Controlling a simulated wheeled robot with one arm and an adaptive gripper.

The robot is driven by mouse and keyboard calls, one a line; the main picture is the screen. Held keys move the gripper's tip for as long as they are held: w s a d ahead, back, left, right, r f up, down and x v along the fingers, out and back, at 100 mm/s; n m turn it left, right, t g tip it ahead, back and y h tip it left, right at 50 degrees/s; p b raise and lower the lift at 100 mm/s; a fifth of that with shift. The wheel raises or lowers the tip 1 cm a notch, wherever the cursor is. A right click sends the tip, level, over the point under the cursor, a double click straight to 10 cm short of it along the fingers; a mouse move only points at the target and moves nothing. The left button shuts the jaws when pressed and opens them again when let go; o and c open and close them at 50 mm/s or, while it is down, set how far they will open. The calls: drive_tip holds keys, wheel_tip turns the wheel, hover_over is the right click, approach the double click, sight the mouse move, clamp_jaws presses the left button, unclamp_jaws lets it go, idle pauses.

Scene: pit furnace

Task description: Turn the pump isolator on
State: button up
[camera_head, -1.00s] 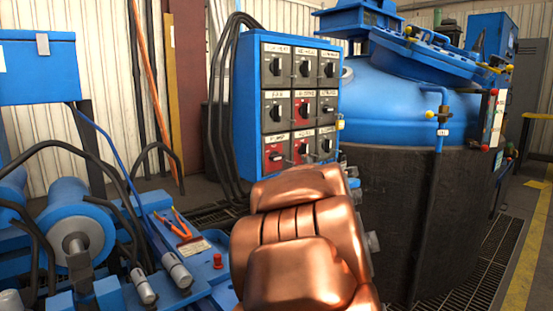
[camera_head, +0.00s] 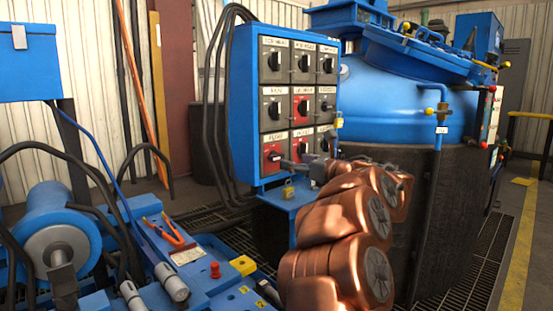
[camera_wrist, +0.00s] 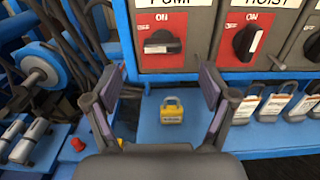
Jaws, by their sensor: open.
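The pump isolator (camera_head: 274,153) is the bottom-left switch on the blue panel, with a dark knob on a red plate. In the wrist view the isolator (camera_wrist: 163,42) sits under a PUMP label, its handle lying roughly horizontal, with ON marked above it. My gripper (camera_wrist: 160,90) is open and empty, its two fingers spread below and to either side of the switch, apart from it. In the head view my gripper (camera_head: 302,167) is close to the panel's lower edge, and its fingers are small and partly hidden.
A yellow padlock (camera_wrist: 172,110) stands on the blue ledge below the switch; grey padlocks (camera_wrist: 275,105) are to the right. The hoist switch (camera_wrist: 246,40) is beside the pump one. The blue furnace vessel (camera_head: 400,100) stands right of the panel; hoses and machinery (camera_head: 60,230) are at left.

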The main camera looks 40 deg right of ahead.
sight(279, 157)
drive_tip(key=shift+w+d+b, duration=0.15)
drive_tip(key=shift+w+b, duration=0.3)
drive_tip(key=shift+w, duration=1.4)
drive_tip(key=shift+w+d+b, duration=0.1)
drive_tip(key=shift+w+b, duration=0.3)
drive_tip(key=shift+w, duration=1.4)
drive_tip(key=c, duration=1.2)
